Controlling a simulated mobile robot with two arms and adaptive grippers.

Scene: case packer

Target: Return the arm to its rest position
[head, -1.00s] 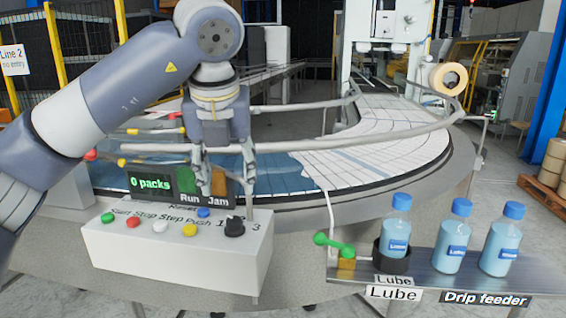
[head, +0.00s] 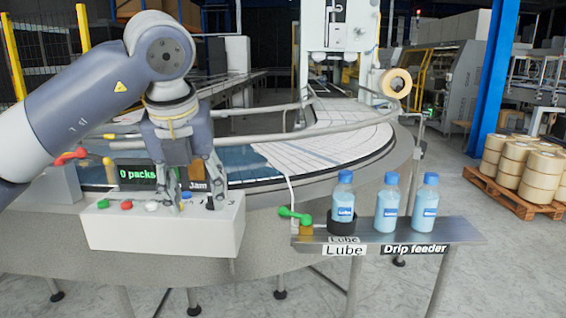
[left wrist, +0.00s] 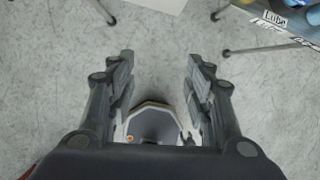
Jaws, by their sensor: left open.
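My left arm reaches in from the left in the head view. Its gripper (head: 196,192) hangs pointing down in front of the control box (head: 165,232) and hides part of its display and buttons. In the left wrist view the two fingers of the left gripper (left wrist: 157,85) are wide apart with nothing between them. My right gripper is not in view.
A shelf (head: 455,231) to the right carries several blue-capped bottles, one in a dark holder (head: 344,222). A green-handled valve (head: 295,215) stands at its left end. The curved conveyor (head: 330,148) lies behind. A pallet of rolls (head: 520,188) is at right.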

